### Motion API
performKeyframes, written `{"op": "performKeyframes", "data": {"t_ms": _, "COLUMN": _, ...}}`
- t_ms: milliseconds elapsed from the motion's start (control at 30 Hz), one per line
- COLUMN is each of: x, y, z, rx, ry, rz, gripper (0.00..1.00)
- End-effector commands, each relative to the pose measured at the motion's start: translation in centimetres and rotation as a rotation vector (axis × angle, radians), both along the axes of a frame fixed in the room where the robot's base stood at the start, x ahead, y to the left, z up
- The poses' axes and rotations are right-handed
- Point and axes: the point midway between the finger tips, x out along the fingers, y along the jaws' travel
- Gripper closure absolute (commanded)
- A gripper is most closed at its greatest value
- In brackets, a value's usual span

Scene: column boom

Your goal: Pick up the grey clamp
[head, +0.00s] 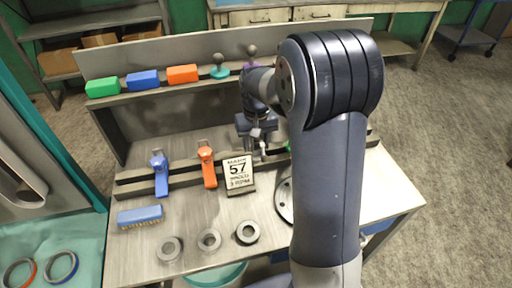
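My gripper (258,133) is over the back part of the workbench, pointing down, partly covered by my own arm. A small light grey piece (262,147) shows right at its fingertips, beside the sign; it looks like part of the grey clamp, but most of it is hidden. I cannot tell whether the fingers are apart or closed on it. A blue clamp (160,173) and an orange clamp (207,165) sit on the rail to the left. A bit of something green (289,146) shows just right of the gripper, mostly behind my arm.
A sign reading 57 (239,174) stands close left of the gripper. A raised shelf (135,86) behind holds green, blue and orange blocks and knobbed pieces. A blue brush (140,216) and several grey rings (209,240) lie in front. The bench (190,203) is bare between them.

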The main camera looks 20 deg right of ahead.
Motion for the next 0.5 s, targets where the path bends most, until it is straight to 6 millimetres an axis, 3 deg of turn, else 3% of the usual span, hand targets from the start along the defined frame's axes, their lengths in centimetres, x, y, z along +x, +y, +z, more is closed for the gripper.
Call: {"op": "performKeyframes", "data": {"t_ms": 500, "x": 0.05, "y": 0.01, "z": 0.13, "rx": 0.000, "ry": -0.002, "rz": 0.000, "gripper": 0.96}}
